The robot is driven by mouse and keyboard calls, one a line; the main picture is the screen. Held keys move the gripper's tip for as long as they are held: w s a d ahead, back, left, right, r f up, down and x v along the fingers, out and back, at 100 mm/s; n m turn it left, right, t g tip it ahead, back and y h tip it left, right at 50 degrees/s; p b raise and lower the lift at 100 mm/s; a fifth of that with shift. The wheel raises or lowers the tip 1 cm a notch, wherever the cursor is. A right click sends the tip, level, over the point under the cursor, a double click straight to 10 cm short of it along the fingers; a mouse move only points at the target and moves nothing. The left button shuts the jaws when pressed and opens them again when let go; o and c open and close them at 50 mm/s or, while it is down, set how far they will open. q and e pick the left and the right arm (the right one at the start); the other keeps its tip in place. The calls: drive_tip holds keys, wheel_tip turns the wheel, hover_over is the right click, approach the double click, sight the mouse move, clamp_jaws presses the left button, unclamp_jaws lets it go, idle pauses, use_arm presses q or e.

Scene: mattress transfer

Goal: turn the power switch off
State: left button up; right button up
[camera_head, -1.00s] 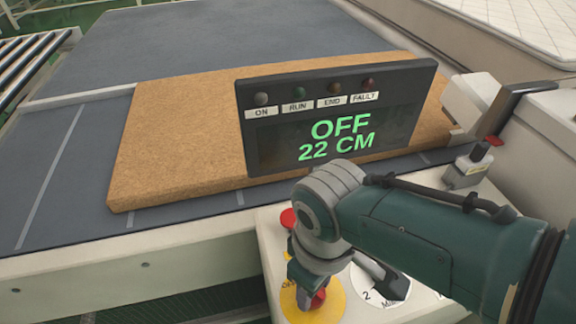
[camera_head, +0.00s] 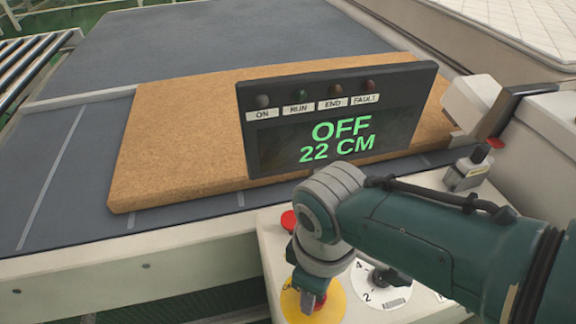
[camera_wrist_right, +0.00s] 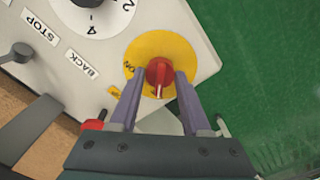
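The power switch is a red knob (camera_wrist_right: 158,74) on a yellow disc (camera_wrist_right: 190,50) on the control panel. In the right wrist view its white mark points toward my gripper's palm. My right gripper (camera_wrist_right: 161,80) has one finger on each side of the knob, with a small gap showing on both sides. In the head view the gripper (camera_head: 311,297) points down at the yellow disc (camera_head: 334,300) and partly hides the knob. The display (camera_head: 340,120) reads "OFF" and "22 CM" in green. My left gripper is not in view.
A numbered dial (camera_head: 390,296) sits right of the disc, and a red button (camera_head: 289,219) lies behind it. A lever switch (camera_head: 467,172) stands at the panel's back right. A brown mattress slab (camera_head: 180,140) lies on the grey bed behind the display.

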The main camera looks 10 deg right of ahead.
drive_tip(key=o, duration=0.5)
drive_tip(key=shift+c, duration=0.2)
wheel_tip(320, 180, up, 9)
drive_tip(key=p, duration=0.5)
drive_tip(key=shift+r, duration=0.5)
